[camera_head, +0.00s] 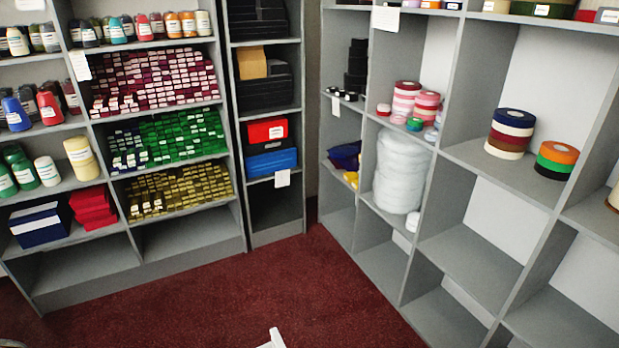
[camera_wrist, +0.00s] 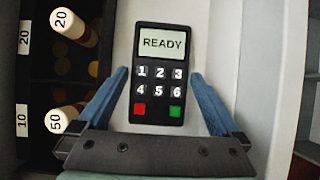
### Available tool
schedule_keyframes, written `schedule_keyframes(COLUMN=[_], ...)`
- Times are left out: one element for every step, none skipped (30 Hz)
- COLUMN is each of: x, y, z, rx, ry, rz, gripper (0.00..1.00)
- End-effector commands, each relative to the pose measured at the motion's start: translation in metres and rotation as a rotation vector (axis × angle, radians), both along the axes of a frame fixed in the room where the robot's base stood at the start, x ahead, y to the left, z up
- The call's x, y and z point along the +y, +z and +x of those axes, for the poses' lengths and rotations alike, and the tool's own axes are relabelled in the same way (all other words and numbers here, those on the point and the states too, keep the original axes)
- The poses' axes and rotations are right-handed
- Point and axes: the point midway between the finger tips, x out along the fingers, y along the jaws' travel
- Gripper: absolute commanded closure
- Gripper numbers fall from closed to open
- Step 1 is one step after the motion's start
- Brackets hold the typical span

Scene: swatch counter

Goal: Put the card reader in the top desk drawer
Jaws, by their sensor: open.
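The card reader (camera_wrist: 159,72) shows in the wrist view. It is black, with a pale screen that reads READY, white number keys, and a red and a green key. It lies on a light surface (camera_wrist: 208,30). My gripper (camera_wrist: 160,75) is open, its two blue fingers on either side of the reader's lower half. Small gaps show between the fingers and the reader, and I cannot tell how high the fingers are above the surface. In the head view only a small white piece shows at the bottom edge.
Beside the reader, in the wrist view, a dark compartmented tray (camera_wrist: 38,90) holds rolls marked with numbers. In the head view, grey shelves (camera_head: 190,240) with spools and bottles line the walls around an open dark red carpet (camera_head: 230,295).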

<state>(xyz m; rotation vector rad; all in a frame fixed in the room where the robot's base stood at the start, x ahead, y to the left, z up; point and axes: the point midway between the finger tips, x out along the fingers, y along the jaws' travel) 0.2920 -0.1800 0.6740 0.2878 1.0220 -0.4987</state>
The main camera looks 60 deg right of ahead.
Motion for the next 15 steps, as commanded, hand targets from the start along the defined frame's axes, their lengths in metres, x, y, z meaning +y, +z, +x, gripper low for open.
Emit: schedule_keyframes(x=[0.003, 0.004, 0.005, 0.007, 0.008, 0.010, 0.012, 0.013, 0.016, 0.017, 0.019, 0.020, 0.022, 0.023, 0.025], y=[0.005, 0.009, 0.014, 0.019, 0.024, 0.031, 0.036, 0.041, 0.048, 0.054, 0.059, 0.065, 0.070, 0.074, 0.080], z=[-0.002, -0.004, -0.006, -0.009, -0.011, -0.014, -0.017, -0.020, -0.023, -0.026, -0.028, -0.032, -0.034, -0.036, -0.039], rx=[0.000, 0.000, 0.000, 0.000, -0.001, 0.000, 0.000, -0.001, 0.000, -0.001, 0.000, 0.000, 0.000, 0.001, 0.000], ry=[0.000, -0.001, -0.002, -0.002, -0.002, -0.001, -0.001, -0.002, -0.002, -0.001, 0.000, 0.000, -0.002, -0.001, 0.000], rz=[0.002, 0.002, 0.003, 0.003, 0.002, 0.002, 0.002, 0.002, 0.003, 0.002, 0.002, 0.002, 0.001, 0.001, 0.002], gripper=[0.00, 0.00, 0.00, 0.00, 0.00, 0.00, 0.00, 0.00, 0.00, 0.00, 0.00, 0.00, 0.00, 0.00, 0.00])
